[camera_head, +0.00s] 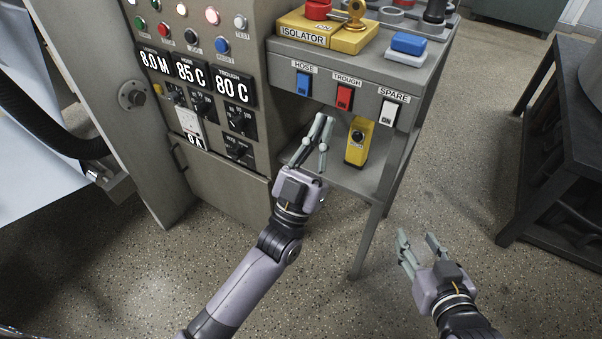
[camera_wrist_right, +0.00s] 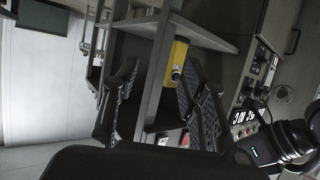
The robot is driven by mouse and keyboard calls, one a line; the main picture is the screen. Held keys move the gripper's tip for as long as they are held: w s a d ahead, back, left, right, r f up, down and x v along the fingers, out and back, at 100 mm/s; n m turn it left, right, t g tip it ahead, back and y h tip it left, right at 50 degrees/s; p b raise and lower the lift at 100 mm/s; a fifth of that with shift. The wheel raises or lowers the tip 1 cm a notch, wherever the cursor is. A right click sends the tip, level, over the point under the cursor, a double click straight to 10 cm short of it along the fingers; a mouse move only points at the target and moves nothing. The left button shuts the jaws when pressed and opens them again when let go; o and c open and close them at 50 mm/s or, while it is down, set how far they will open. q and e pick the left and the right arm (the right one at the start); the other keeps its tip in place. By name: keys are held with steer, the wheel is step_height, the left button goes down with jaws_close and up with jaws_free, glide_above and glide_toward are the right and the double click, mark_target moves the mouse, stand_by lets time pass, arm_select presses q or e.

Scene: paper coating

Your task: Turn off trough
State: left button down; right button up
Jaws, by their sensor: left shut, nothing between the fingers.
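The red TROUGH rocker switch (camera_head: 344,97) is on the front of the grey stand, under its label. It sits between the blue HOSE switch (camera_head: 303,83) and the white SPARE switch (camera_head: 388,112). The lettering on the red switch is small. My left gripper (camera_head: 325,122) is shut and empty, just below and left of the red switch, apart from it in the picture. My right gripper (camera_head: 416,238) is open and empty, low over the floor to the right of the stand. Its two fingers also show in the right wrist view (camera_wrist_right: 158,88).
A yellow box with a round knob (camera_head: 358,141) stands on the lower shelf (camera_head: 362,181). The yellow isolator (camera_head: 335,37) is on top. A control cabinet (camera_head: 228,178) with lit readouts stands left. A dark table (camera_head: 562,150) is at right; floor between is free.

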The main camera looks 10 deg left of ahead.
arm_select(q)
steer(key=v, duration=0.7)
steer(key=shift+s+a, duration=0.25)
steer(key=shift+s, duration=0.2)
arm_select(e)
steer(key=shift+s+d+f+g+h, duration=0.2)
steer(key=shift+f+g, duration=0.15)
steer(key=shift+f, duration=0.2)
steer(key=shift+s+d+f+g+h, duration=0.1)
steer(key=shift+d+f+g, duration=0.1)
steer(key=shift+f+g, duration=0.25)
steer(key=shift+f, duration=0.1)
